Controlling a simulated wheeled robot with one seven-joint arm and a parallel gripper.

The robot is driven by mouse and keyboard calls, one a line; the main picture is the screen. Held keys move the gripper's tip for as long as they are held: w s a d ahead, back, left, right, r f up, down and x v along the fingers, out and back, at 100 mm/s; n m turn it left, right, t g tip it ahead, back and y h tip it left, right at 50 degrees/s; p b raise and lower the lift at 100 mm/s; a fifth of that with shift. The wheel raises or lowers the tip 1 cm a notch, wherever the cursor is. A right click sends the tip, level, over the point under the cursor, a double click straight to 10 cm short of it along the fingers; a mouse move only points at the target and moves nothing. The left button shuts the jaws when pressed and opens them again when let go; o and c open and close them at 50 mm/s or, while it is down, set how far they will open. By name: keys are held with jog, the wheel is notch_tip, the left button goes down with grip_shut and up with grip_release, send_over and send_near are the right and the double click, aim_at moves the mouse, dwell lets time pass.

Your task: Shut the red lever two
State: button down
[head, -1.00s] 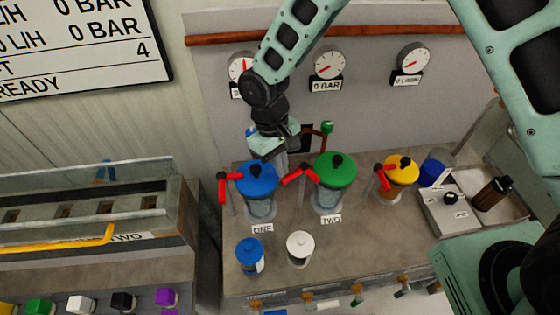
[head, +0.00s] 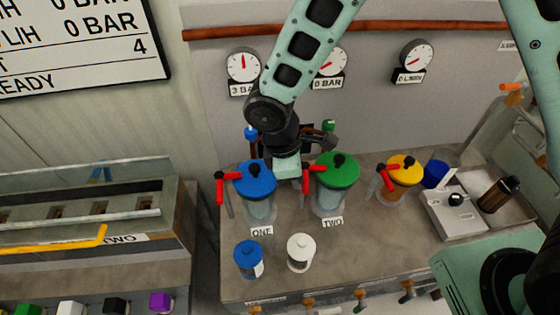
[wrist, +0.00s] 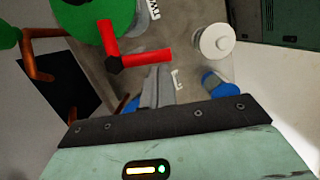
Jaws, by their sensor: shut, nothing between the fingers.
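Red lever two (head: 306,182) is on the left side of the green-lidded pump (head: 337,170) labelled TWO. In the head view its handle points down toward the front. In the wrist view the red lever (wrist: 146,58) shows as an L beside the green lid (wrist: 97,18). My gripper (wrist: 158,74) is shut and empty, its fingers just beside the lever's long arm; I cannot tell whether they touch it. In the head view my gripper's body is between pumps ONE and TWO, and its fingertips are mostly hidden.
The blue-lidded pump ONE (head: 256,178) with its red lever (head: 219,190) stands close on the left. A yellow-lidded pump (head: 401,170) is on the right. A blue jar (head: 248,259) and a white jar (head: 300,252) stand in front. Gauges (head: 243,66) line the wall behind.

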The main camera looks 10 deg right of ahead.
jog(key=shift+s+d+n, duration=0.2)
jog(key=shift+d+n, duration=0.2)
jog(key=shift+n, duration=0.4)
